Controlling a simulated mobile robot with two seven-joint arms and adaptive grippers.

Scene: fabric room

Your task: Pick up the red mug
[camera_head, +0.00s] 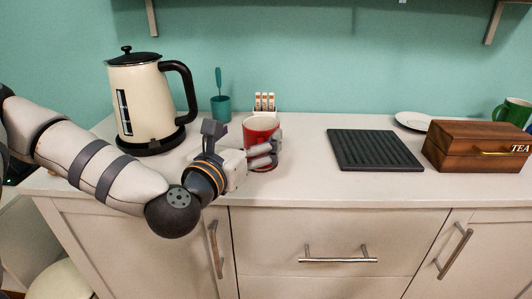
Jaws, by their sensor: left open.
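The red mug (259,128) stands upright on the white counter, left of the middle of the head view. My left gripper (270,153) is at the mug's near side, with its fingers across the lower front and right of it. The gripper is open. The fingers hide the lower part of the mug, and I cannot tell whether they touch it. My right gripper is not in view.
A cream kettle (143,97) stands at the left. Behind are a teal cup (221,109) and a small rack (264,102). To the right are a black ribbed mat (374,150), a wooden tea box (474,147), a white plate (412,121) and a green mug (515,112).

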